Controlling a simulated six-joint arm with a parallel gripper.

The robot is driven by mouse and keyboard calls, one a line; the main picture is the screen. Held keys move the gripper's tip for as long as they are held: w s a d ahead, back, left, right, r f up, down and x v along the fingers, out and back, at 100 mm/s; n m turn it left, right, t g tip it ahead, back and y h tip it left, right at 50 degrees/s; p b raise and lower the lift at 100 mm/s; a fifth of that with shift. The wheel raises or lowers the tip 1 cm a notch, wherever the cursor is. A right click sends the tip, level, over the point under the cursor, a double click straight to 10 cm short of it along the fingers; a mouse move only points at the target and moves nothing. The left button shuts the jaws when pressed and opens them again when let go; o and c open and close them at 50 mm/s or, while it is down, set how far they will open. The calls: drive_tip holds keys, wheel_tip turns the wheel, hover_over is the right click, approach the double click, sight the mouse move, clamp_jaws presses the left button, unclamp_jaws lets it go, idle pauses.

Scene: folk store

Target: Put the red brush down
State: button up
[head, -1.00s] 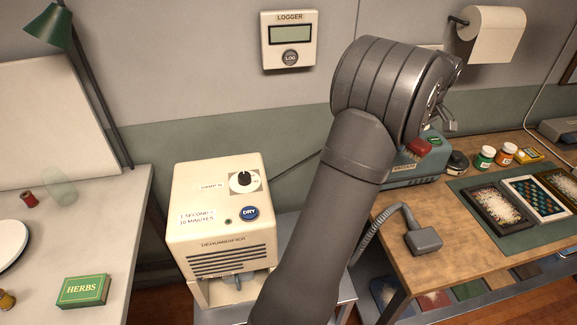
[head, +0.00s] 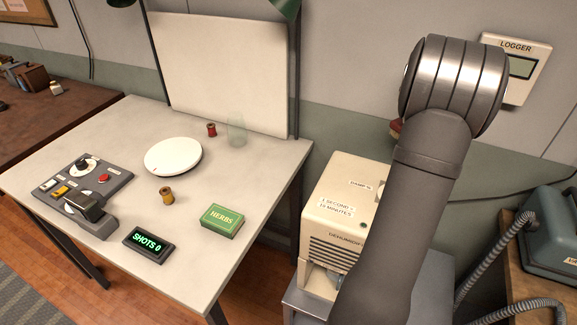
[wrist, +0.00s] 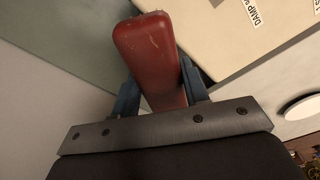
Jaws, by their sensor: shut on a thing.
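The red brush (wrist: 150,55) is held in my gripper (wrist: 160,95) in the wrist view, its red body between the two blue fingers. In the head view only a small red bit of the brush (head: 396,127) shows past the left side of my arm. The rest of it and my gripper's fingers are hidden behind my wrist there. The brush is up in the air near the wall, above and behind the cream dehumidifier (head: 338,190). The dehumidifier's pale top also shows in the wrist view (wrist: 230,30).
The white table (head: 190,265) at left holds a white round turntable (head: 173,156), a green herbs box (head: 222,220), a glass jar (head: 237,130), two spools, a control panel (head: 85,185) and a shots display (head: 149,242). Its front right area is clear. A vacuum (head: 552,230) stands at right.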

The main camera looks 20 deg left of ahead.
drive_tip(key=s+a+n, duration=0.2)
drive_tip(key=s+a, duration=0.3)
drive_tip(key=a, duration=0.8)
drive_tip(key=s+a+n, duration=0.2)
drive_tip(key=s+a, duration=0.2)
drive_tip(key=a, duration=0.9)
drive_tip(key=s+a+n, duration=0.2)
drive_tip(key=s+a, duration=0.3)
drive_tip(key=a, duration=0.9)
drive_tip(key=shift+g, duration=0.4)
drive_tip(key=s+a+f, duration=0.1)
drive_tip(key=a+f, duration=0.2)
drive_tip(key=f, duration=0.1)
drive_tip(key=s+a+f, duration=0.1)
drive_tip(key=a+f, duration=0.3)
drive_tip(key=s+a+f, duration=0.1)
drive_tip(key=a+f, duration=0.3)
drive_tip(key=shift+a, duration=0.1)
drive_tip(key=shift+f, duration=2)
drive_tip(key=shift+f, duration=0.1)
drive_tip(key=o, duration=1)
